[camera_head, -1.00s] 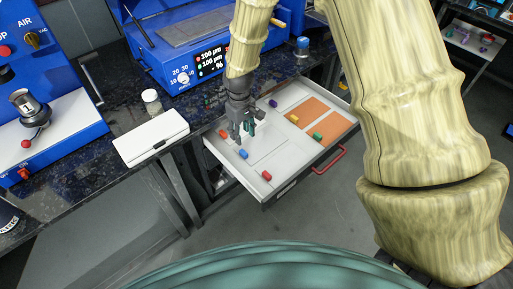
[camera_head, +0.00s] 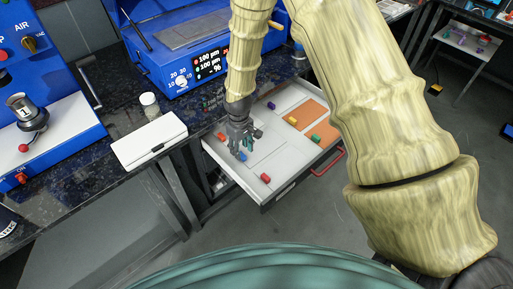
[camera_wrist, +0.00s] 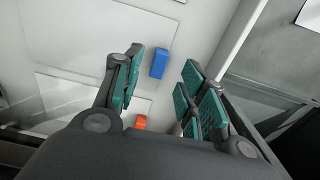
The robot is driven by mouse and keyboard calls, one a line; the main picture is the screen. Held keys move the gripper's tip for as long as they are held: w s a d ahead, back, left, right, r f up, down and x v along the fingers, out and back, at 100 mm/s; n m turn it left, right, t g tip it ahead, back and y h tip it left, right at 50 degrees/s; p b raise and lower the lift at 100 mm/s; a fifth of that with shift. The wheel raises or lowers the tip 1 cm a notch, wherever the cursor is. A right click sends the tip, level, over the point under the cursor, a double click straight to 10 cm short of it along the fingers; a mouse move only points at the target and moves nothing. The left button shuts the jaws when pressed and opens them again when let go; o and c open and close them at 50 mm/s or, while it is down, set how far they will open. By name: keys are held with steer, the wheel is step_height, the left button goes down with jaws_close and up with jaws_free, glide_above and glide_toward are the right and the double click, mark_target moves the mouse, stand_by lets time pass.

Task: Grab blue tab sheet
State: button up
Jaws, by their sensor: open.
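The blue tab (camera_head: 243,156) is a small blue block at the front edge of a pale flat sheet in the open drawer. In the wrist view, the blue tab (camera_wrist: 159,63) shows beyond and between my spread fingers, beside the right edge of the pale sheet (camera_wrist: 95,35). My gripper (camera_head: 241,151) hangs over the drawer, just above and partly in front of the blue tab in the head view. Its teal-padded fingers (camera_wrist: 160,88) are open and empty. I cannot tell the exact height gap to the tab.
An orange-red tab (camera_wrist: 140,123) lies close by in the wrist view. A red handle (camera_head: 329,165) is at the drawer front. A white case (camera_head: 149,139) sits on the counter.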

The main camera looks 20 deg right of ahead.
mark_target(242, 154)
steer(key=shift+d+f, duration=0.1)
steer(key=shift+f, duration=1.8)
jaws_close()
